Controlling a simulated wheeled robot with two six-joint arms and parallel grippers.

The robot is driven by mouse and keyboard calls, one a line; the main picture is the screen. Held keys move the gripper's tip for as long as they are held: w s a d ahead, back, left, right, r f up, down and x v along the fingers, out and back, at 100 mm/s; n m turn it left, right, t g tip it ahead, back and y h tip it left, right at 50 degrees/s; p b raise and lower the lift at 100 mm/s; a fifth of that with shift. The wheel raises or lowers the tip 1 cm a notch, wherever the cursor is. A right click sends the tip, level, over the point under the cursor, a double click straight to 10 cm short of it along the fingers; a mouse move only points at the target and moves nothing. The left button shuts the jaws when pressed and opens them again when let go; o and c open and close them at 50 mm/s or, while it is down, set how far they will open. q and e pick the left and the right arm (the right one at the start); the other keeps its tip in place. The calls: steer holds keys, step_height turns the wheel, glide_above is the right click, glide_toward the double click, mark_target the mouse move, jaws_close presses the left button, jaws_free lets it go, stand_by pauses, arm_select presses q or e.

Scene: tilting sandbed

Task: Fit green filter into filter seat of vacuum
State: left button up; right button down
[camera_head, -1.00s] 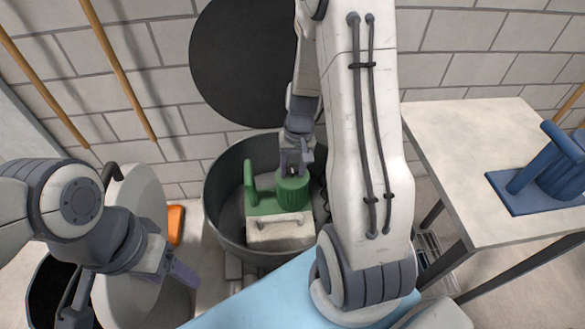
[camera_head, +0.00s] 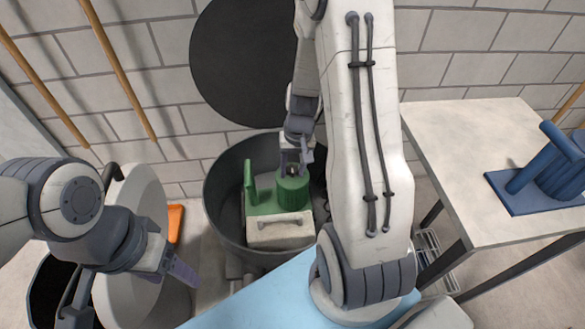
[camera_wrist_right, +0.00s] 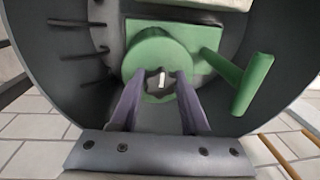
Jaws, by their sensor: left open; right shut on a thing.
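The green filter (camera_head: 293,190), a ribbed cylinder on a flat green plate with a post (camera_head: 250,183) at its left, is inside the open grey drum of the vacuum (camera_head: 222,215). My right gripper (camera_head: 291,168) reaches down into the drum and is shut on the top of the filter's cylinder. In the right wrist view the fingers (camera_wrist_right: 158,100) meet the filter's round end (camera_wrist_right: 155,55), around a small pale piece. The filter seat under the plate is hidden, so I cannot tell how the plate sits. My left gripper (camera_head: 180,270) is open and empty, left of the drum.
The round black lid (camera_head: 240,60) stands open behind. A blue filter-shaped object (camera_head: 550,170) lies on the table (camera_head: 470,150) at right. An orange object (camera_head: 175,222) lies left of the drum.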

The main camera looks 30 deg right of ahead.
steer(key=shift+r, duration=0.1)
steer(key=shift+f+b, duration=1.05)
steer(key=shift+f, duration=0.4)
steer(key=shift+c, duration=1.5)
jaws_free()
steer(key=r+p, duration=0.1)
steer(key=r, duration=0.2)
steer(key=r+p, duration=0.1)
steer(key=r, duration=0.3)
steer(key=d+r+p, duration=0.1)
steer(key=r, duration=0.2)
steer(key=shift+s+r, duration=0.2)
